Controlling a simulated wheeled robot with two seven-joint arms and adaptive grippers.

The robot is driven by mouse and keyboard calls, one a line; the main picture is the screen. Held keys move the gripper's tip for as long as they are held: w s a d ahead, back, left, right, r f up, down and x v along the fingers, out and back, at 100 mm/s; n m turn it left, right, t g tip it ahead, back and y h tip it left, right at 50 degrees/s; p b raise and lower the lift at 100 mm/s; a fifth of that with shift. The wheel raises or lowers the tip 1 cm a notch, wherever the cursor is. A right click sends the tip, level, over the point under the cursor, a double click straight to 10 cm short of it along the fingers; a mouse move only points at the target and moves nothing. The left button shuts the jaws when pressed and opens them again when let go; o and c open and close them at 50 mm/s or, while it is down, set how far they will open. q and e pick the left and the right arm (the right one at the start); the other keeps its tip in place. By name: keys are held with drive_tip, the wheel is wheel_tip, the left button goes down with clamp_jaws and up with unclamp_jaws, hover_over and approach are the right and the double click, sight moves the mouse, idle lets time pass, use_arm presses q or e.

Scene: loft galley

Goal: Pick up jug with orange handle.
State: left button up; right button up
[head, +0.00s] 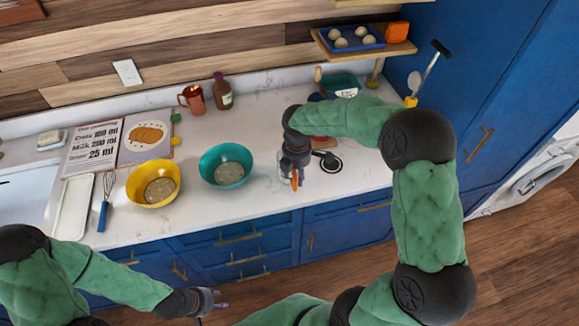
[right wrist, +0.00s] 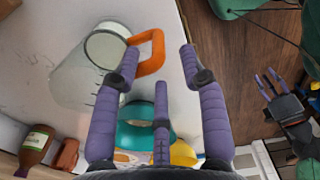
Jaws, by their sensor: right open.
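The jug (right wrist: 82,75) is clear glass with an orange handle (right wrist: 150,50), seen at upper left in the right wrist view. In the head view, the orange handle (head: 295,179) shows just below my right gripper (head: 293,168), and most of the jug is hidden. In the right wrist view, my right gripper (right wrist: 161,62) is open, with its fingers spread around the handle side. The handle lies between the fingertips; I cannot tell whether they touch it. My left gripper (head: 219,299) is open and empty, low in front of the counter; it also shows in the right wrist view (right wrist: 272,88).
A teal bowl (head: 226,154) and a yellow bowl (head: 139,190) stand left of the jug. A brown bottle (head: 222,93) and a copper mug (head: 192,98) stand behind. A whisk (head: 104,208) lies at left. A shelf (head: 400,48) overhangs the back right.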

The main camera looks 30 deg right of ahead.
drive_tip(key=shift+w+f, duration=0.2)
drive_tip(key=shift+f, duration=0.3)
drive_tip(key=shift+s+f, duration=0.1)
drive_tip(key=shift+f, duration=2.25)
drive_tip(key=shift+r, duration=0.1)
clamp_jaws()
